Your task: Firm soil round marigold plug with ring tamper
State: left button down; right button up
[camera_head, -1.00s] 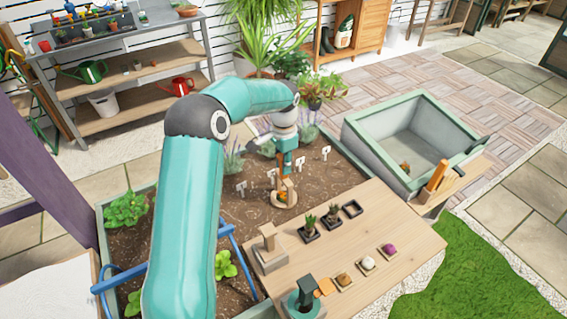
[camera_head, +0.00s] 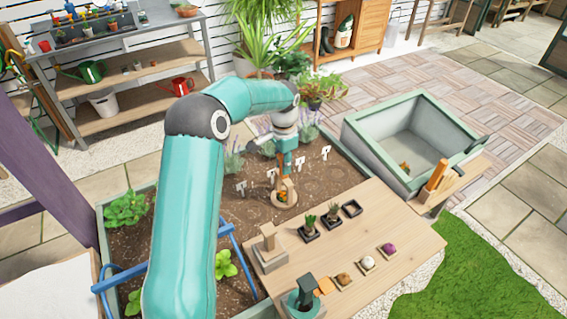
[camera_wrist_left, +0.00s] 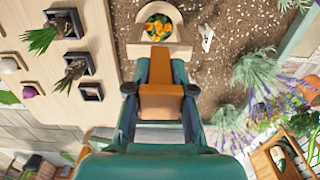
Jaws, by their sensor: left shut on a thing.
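My left gripper (camera_head: 287,168) reaches down over the soil bed and is shut on the upright wooden handle of the ring tamper (camera_head: 291,201). The handle (camera_wrist_left: 160,102) lies between the fingers (camera_wrist_left: 160,88) in the left wrist view. The tamper's pale ring (camera_wrist_left: 134,50) is low at the soil (camera_wrist_left: 221,70), around the orange marigold plug (camera_wrist_left: 158,27). The marigold also shows as an orange spot inside the tamper in the head view (camera_head: 282,196). Contact between ring and soil cannot be told. My right gripper is not in view.
White plant labels (camera_head: 326,152) and lavender (camera_head: 234,160) stand near the tamper. The wooden table (camera_head: 400,225) bears potted sprouts (camera_head: 332,216), a small wooden stand (camera_head: 269,243) and a teal round item (camera_head: 303,303). A blue rail (camera_head: 125,278) crosses the bed, and a green-rimmed trough (camera_head: 372,150) stands right.

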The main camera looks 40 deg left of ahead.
pick_arm(q)
jog(key=shift+s+f, duration=0.1)
jog(key=shift+f, duration=0.05)
jog(key=shift+r+p, duration=0.65)
jog(key=shift+r, duration=0.05)
jog(key=shift+r+p, duration=3.3)
jog(key=shift+r, duration=1.1)
jog(key=shift+w, duration=0.2)
